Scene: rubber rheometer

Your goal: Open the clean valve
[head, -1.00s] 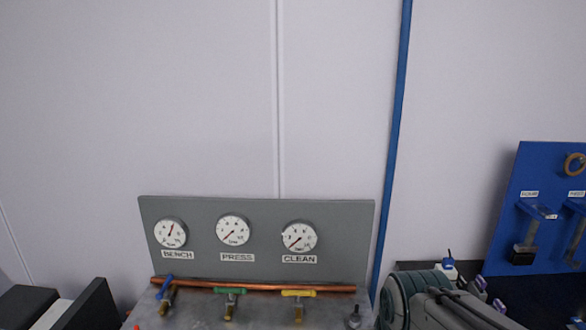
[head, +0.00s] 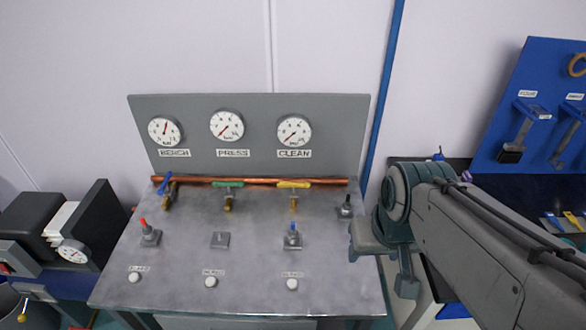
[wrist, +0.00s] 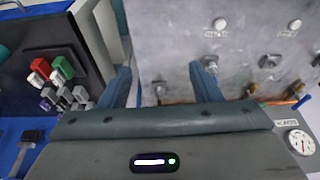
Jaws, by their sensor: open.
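The clean valve (head: 294,185) has a yellow handle lying sideways along the copper pipe, below the gauge marked CLEAN (head: 294,130), in the head view. Its brass stem hangs under the handle. My gripper (head: 383,264) is at the panel's right edge, to the right of and nearer than the valve. In the wrist view the two blue fingers of my gripper (wrist: 164,82) are spread apart with nothing between them. The valve's handle is hard to make out there, as the gripper body hides much of that area.
A green-handled valve (head: 228,184) and a blue-handled valve (head: 164,184) sit further left on the pipe. A grey knob (head: 345,208) stands right of the clean valve. A blue-tipped toggle (head: 292,236) stands in front. A blue tool board (head: 530,110) is at right.

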